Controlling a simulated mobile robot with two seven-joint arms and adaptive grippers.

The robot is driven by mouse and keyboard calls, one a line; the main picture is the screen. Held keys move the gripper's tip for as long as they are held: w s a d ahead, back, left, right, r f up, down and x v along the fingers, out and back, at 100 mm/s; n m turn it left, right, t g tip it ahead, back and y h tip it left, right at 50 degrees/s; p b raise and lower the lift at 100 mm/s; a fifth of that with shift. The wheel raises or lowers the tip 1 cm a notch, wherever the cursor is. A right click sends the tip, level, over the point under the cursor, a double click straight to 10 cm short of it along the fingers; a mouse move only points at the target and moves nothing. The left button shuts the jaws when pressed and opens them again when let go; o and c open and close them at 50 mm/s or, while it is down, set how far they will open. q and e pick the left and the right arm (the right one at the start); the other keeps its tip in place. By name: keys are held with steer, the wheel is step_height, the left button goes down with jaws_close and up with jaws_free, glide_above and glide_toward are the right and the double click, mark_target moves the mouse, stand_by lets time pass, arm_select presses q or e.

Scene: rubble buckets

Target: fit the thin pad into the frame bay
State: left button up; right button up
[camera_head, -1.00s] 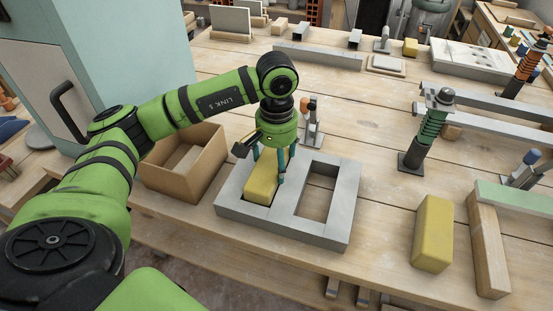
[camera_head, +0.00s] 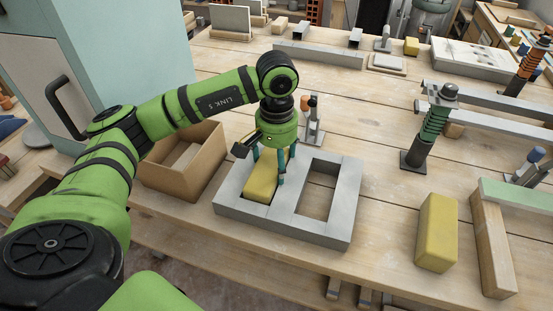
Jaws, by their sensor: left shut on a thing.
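The grey frame (camera_head: 281,226) lies on the wooden table and has two bays side by side. A yellow pad (camera_head: 262,184) sits in the left bay, partly covered by my left gripper (camera_head: 269,178). The gripper points down with its teal fingers on either side of the pad and is shut on it. The pad's lower edge is inside the bay; I cannot tell whether it touches the bottom. The right bay (camera_head: 316,190) is empty. A second, thicker yellow block (camera_head: 437,233) stands on the table to the right of the frame. My right gripper is not in view.
An open cardboard box (camera_head: 186,165) stands left of the frame. A small clamp-like stand (camera_head: 313,125) is just behind it. A green spring post (camera_head: 430,130) and a wooden beam with a green strip (camera_head: 493,245) stand to the right. The table between frame and yellow block is clear.

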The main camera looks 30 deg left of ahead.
arm_select(q)
steer(key=o, duration=1.1)
steer(key=shift+r, duration=0.1)
step_height(320, 180, up, 12)
steer(key=shift+f, duration=0.1)
